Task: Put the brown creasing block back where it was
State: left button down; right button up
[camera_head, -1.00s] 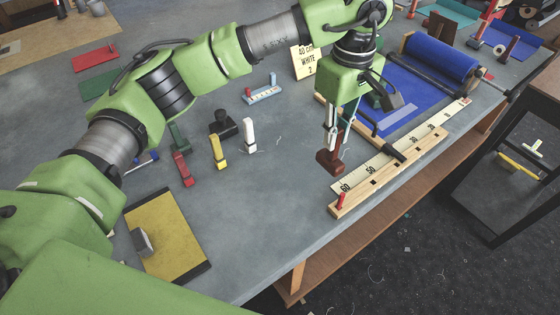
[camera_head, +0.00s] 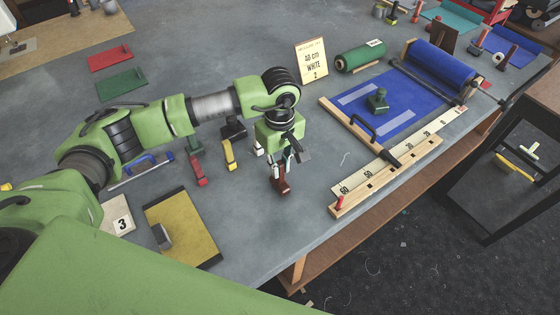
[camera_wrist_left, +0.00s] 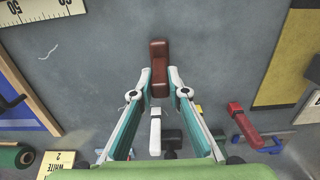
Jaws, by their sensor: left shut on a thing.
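My left gripper (camera_head: 276,165) is shut on the brown creasing block (camera_head: 279,187), which hangs below the fingers near the front part of the grey table. In the left wrist view the fingertips (camera_wrist_left: 159,90) close on the dark red-brown block (camera_wrist_left: 159,58) from both sides. Whether its lower end touches the table is hard to tell. To its left in the head view stand a white block (camera_head: 258,150), partly hidden by the gripper, a yellow block (camera_head: 229,156) and a red block (camera_head: 197,172). My right gripper is out of view.
The blue sheet (camera_head: 395,85) with a green-handled weight (camera_head: 377,101) and the wooden ruler bar (camera_head: 385,172) lie to the right. A yellow mat (camera_head: 190,228) lies to the left. Bare table surrounds the held block on its right and front.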

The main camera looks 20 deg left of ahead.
pick_arm(q)
jog(key=shift+f, duration=0.45)
jog(key=c, duration=2)
grip_release()
jog(key=shift+o, duration=0.2)
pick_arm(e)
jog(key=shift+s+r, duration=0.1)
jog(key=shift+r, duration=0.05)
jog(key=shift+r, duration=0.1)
pick_arm(q)
jog(key=shift+r, duration=0.25)
notch_tip(320, 180, up, 10)
jog(key=b, duration=0.5)
jog(key=shift+r, duration=0.85)
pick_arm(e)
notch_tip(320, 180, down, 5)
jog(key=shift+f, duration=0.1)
